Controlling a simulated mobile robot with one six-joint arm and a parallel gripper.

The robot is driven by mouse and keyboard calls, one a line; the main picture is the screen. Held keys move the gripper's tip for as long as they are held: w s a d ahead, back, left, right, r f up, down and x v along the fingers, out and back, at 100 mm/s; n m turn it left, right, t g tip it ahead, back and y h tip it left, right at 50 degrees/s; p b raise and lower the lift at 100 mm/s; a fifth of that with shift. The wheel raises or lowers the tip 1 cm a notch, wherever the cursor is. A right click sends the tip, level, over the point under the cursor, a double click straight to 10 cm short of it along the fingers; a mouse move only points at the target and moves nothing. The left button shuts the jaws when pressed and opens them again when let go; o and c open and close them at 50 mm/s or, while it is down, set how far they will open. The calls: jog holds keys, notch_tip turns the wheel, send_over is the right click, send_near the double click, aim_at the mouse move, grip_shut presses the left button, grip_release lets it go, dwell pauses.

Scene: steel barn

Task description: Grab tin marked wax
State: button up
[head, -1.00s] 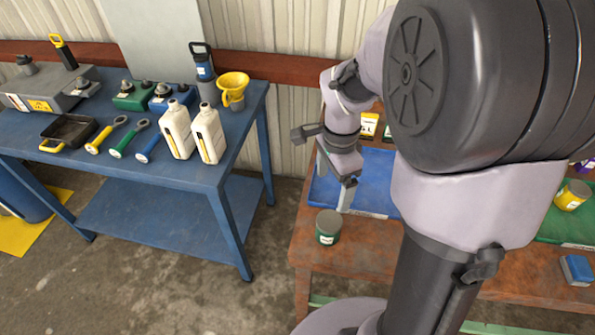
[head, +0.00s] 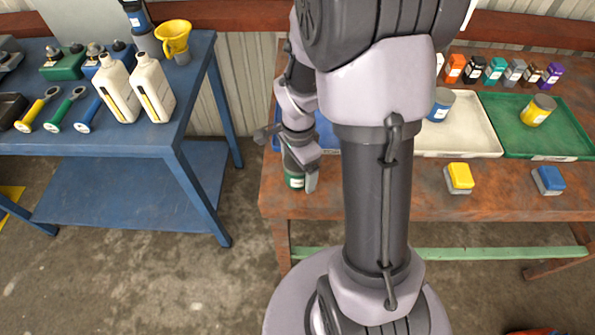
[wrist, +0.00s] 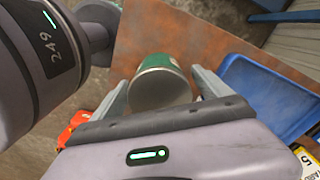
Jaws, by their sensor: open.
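A green tin (head: 294,183) stands near the front left corner of the brown bench, partly hidden by my gripper (head: 302,172). In the wrist view the tin (wrist: 160,84) has a grey end facing me and lies between the two fingers of my gripper (wrist: 158,78). The fingers are open, with a gap visible at least on the right side. A blue tin (head: 440,106) stands on the white tray, and a yellow tin (head: 538,111) stands on the green tray. No wording on any tin is readable, so I cannot tell which is marked wax.
The brown bench (head: 420,204) carries a blue tray (wrist: 262,98), a white tray (head: 475,133) and a green tray (head: 567,136). A yellow block (head: 459,177) and a blue block (head: 549,180) lie in front. A blue table (head: 150,140) with bottles stands left, across a floor gap.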

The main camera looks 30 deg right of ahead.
jog(key=c, duration=1.7)
jog(key=shift+c, duration=0.2)
